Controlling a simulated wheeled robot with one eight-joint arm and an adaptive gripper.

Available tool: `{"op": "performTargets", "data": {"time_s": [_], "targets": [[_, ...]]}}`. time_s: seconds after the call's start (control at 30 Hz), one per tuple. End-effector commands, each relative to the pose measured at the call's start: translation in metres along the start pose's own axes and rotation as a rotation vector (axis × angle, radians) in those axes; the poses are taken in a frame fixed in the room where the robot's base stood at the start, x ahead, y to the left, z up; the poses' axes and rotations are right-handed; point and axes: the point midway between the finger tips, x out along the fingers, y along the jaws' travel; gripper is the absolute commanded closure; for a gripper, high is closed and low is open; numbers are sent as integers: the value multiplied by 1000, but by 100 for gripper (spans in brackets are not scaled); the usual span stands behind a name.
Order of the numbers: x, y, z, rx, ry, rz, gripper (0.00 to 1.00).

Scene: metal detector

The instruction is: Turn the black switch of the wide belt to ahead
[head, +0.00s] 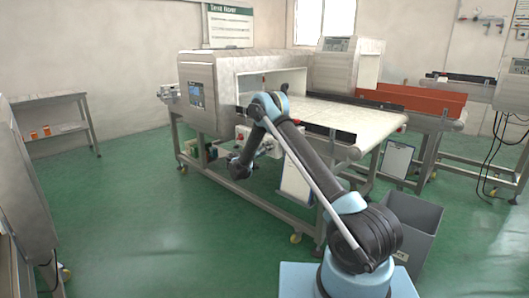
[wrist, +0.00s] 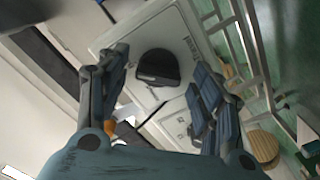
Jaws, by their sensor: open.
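The black switch (wrist: 157,68) is a rounded dark knob on a pale control box (wrist: 170,30) in the wrist view. My gripper (wrist: 159,62) is open, with one finger to the left of the switch and one to the right; I see no clear contact with it. In the head view the control box (head: 268,141) sits below the wide belt (head: 345,116), on the side of its frame. My gripper (head: 240,166) is low beside that box there, partly hidden by my arm. The switch cannot be made out in the head view.
The metal detector housing (head: 205,95) stands over the belt's left part. A grey bin (head: 420,232) stands on the green floor at the right, near my base. A side table (head: 55,130) is at the far left. The floor at left centre is clear.

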Motion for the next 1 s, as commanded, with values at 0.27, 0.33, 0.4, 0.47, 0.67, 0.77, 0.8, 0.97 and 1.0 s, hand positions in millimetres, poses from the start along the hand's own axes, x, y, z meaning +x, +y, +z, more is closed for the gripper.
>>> {"op": "performTargets", "data": {"time_s": [0.27,0.33,0.4,0.47,0.67,0.77,0.8,0.97,1.0], "targets": [[2,0,0,0,0,0,40],[2,0,0,0,0,0,47],[2,0,0,0,0,0,63],[2,0,0,0,0,0,76],[0,-3,-2,-1,2,-3,84],[0,-3,-2,-8,3,-4,84],[0,-3,-2,-15,3,-4,84],[-1,-3,-2,-67,3,-5,84],[-1,-3,-2,-88,4,-5,84]]}}
